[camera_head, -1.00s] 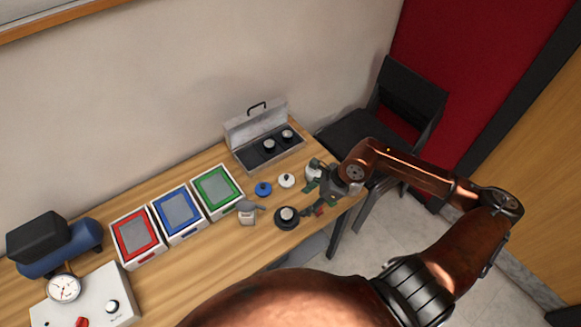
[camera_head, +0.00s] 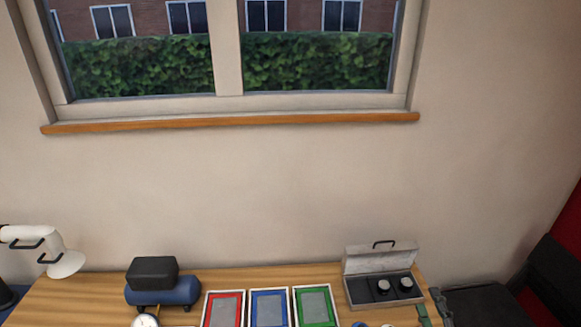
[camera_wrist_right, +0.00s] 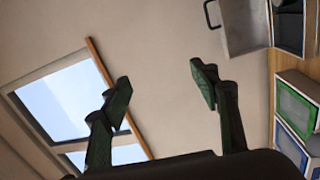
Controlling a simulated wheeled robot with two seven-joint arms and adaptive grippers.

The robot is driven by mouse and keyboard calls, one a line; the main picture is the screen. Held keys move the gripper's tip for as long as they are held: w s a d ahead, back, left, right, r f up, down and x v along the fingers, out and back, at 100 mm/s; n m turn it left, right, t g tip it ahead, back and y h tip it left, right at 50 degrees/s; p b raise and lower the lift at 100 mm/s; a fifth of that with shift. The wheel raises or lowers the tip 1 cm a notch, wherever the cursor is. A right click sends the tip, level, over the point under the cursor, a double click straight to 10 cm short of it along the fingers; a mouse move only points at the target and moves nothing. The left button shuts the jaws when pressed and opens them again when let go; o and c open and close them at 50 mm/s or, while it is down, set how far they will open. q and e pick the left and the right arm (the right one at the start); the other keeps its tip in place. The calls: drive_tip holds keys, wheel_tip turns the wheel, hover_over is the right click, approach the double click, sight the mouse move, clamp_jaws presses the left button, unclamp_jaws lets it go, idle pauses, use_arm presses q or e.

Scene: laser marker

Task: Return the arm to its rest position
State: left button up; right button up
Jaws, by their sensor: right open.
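My right gripper (camera_wrist_right: 160,90) is open and empty in the right wrist view, its two dark green fingers wide apart with only the wall and window behind them. In the head view, the green fingers of my right gripper (camera_head: 431,308) show at the lower right, beside the right end of the table. The rest of my right arm is below the picture. My left gripper is in neither view.
The wooden table (camera_head: 75,295) bears red, blue and green framed trays (camera_head: 314,291), an open metal case (camera_head: 375,292) with dark round pieces, and a blue compressor (camera_head: 163,291). A dark chair (camera_head: 484,303) stands right of the table.

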drive_tip(key=s+d+f+m+g+h, duration=0.2)
drive_tip(key=s+d+f+m+g, duration=0.15)
drive_tip(key=f, duration=0.35)
drive_tip(key=s+d+f+m+g+h, duration=0.2)
drive_tip(key=s+f+m, duration=0.1)
drive_tip(key=f+m, duration=0.25)
drive_tip(key=s+d+f+m+g+h, duration=0.1)
drive_tip(key=s+d+f+m+g, duration=0.25)
drive_tip(key=f, duration=0.45)
drive_tip(key=s+a+f+m+g+y, duration=0.45)
drive_tip(key=s+a+f+g, duration=0.25)
drive_tip(key=s+a+f, duration=0.55)
drive_tip(key=s+f+g+b, duration=0.1)
drive_tip(key=s+f, duration=0.1)
drive_tip(key=f, duration=1.4)
drive_tip(key=s+f, duration=0.3)
drive_tip(key=f, duration=1.4)
drive_tip(key=s+d+f+n+g+b, duration=0.1)
drive_tip(key=s+f, duration=1.5)
drive_tip(key=s, duration=0.2)
drive_tip(key=shift+f, duration=0.25)
